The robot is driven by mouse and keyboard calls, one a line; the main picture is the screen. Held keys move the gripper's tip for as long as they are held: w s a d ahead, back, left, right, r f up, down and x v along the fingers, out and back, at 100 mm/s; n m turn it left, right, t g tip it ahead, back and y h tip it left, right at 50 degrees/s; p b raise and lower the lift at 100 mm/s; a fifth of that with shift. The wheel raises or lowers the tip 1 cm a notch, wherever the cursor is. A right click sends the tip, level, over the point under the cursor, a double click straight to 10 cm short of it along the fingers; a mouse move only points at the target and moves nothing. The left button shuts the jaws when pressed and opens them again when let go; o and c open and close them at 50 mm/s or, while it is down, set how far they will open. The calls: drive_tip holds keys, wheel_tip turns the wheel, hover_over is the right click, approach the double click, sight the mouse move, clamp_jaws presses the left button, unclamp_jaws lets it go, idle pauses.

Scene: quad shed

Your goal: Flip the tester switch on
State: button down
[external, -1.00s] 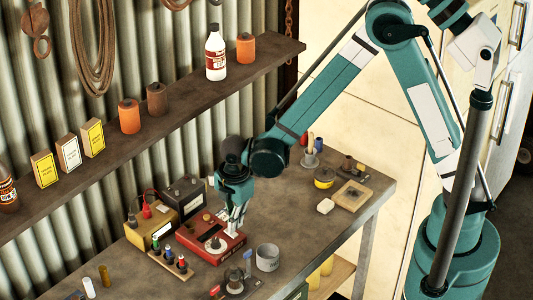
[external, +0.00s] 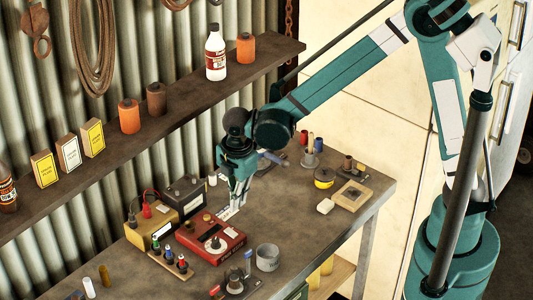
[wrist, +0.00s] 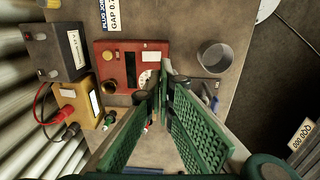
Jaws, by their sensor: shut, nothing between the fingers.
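The red tester box (external: 228,246) sits on the bench, with a round white dial and dark knobs on its top. In the wrist view the red tester (wrist: 130,77) is ahead of my fingers, with a yellow button, a brown knob and the dial partly behind a finger. I cannot clearly make out its switch or which way it is set. My gripper (external: 238,203) hangs above the bench near the tester's back right edge, apart from it. Its green fingers (wrist: 163,88) are shut and empty.
A yellow box (external: 142,242) with red and black plugs and a black battery (external: 186,194) stand left of and behind the tester. A tool rack (external: 165,262) lies in front, a grey cup (external: 267,259) at right.

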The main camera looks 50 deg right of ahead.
sight(229, 230)
drive_tip(key=shift+r, duration=0.45)
drive_tip(key=shift+w+r+t+b, duration=0.3)
drive_tip(key=shift+w+t+b, duration=0.25)
drive_tip(key=shift+b, duration=0.25)
drive_tip(key=shift+w+f, duration=0.1)
drive_tip(key=shift+w+f+p, duration=0.15)
drive_tip(key=shift+w+f, duration=0.15)
drive_tip(key=shift+f, duration=1.95)
drive_tip(key=shift+w+f+p, duration=0.1)
drive_tip(key=shift+w+f, duration=0.25)
drive_tip(key=shift+f, duration=1.95)
drive_tip(key=shift+w+f+p, duration=0.15)
drive_tip(key=shift+w+f, duration=0.15)
drive_tip(key=shift+f, duration=1.95)
